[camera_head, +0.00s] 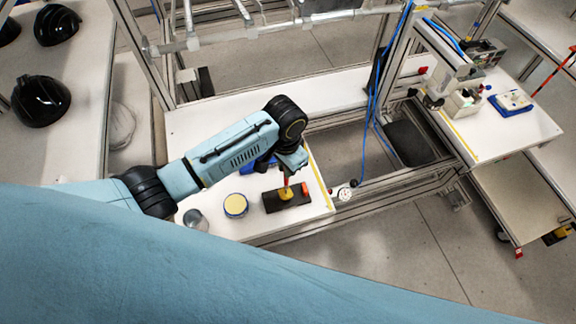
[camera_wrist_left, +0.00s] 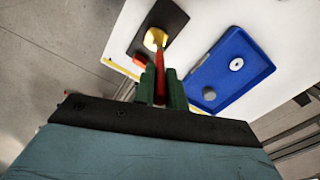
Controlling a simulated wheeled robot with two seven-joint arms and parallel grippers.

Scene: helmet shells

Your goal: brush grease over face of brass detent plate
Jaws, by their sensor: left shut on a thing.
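My left gripper (camera_head: 288,174) is shut on a red-handled brush (camera_head: 286,183), which points down at a yellow, brass-coloured piece (camera_head: 287,196) on a dark block (camera_head: 272,202). In the left wrist view the green fingers of the left gripper (camera_wrist_left: 161,88) hold the red brush handle (camera_wrist_left: 160,62) between them. The far end of the brush overlaps the brass-coloured piece (camera_wrist_left: 155,38) there; I cannot tell whether it touches. A round tin with a pale yellow top (camera_head: 236,205) stands left of the block. My right gripper is not in view.
A blue tray (camera_wrist_left: 222,92) holds a white ring and a grey disc. A small orange-red piece (camera_wrist_left: 139,60) sits at the dark block's edge. A grey round jar (camera_head: 195,218) stands left of the tin. Yellow tape (camera_head: 321,185) runs near the table's right edge.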

